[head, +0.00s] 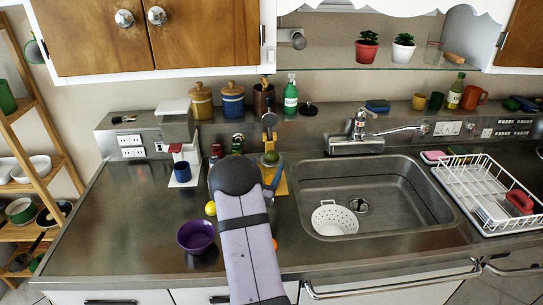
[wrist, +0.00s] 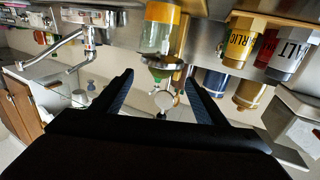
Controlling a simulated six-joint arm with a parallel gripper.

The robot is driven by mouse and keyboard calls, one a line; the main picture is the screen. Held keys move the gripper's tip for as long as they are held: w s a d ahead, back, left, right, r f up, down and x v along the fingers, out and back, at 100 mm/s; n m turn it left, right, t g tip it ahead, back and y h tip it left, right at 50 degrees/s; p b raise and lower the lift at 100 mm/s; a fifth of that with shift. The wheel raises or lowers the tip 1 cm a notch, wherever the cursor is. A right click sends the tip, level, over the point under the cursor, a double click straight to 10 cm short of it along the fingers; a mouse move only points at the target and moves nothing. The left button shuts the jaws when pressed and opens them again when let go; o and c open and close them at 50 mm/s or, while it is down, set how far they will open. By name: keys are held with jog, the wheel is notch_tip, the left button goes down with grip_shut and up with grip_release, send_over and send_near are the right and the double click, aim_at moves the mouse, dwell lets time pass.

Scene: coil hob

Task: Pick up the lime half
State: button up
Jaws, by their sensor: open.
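What looks like the lime half is a small green dome (head: 271,157) just beyond and right of my dark wrist in the head view. It also shows in the wrist view (wrist: 159,73), where the picture is upside down. It appears to rest on a metal rim over a glass (wrist: 157,38). My gripper (wrist: 158,82) is open, with its two dark fingers on either side of the green dome's line of sight. Nothing is seen held. The dome appears beyond the fingertips; the exact gap cannot be told.
A lemon (head: 210,208), a purple bowl (head: 196,236) and part of an orange thing (head: 275,243) are near my arm. Spice jars (wrist: 244,40) stand beside the glass. The sink (head: 310,190) is to the right. The left counter is mostly clear.

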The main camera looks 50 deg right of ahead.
aim_at(269, 160)
jog(key=p+x, duration=0.2)
jog(key=x, duration=0.1)
jog(key=shift+w, duration=0.15)
jog(key=shift+p+x, duration=0.35)
jog(key=shift+x, duration=0.6)
jog(key=shift+f, duration=0.1)
jog(key=c, duration=1.3)
jog(key=shift+o, duration=0.2)
notch_tip(269, 160, up, 10)
jog(key=b, duration=0.3)
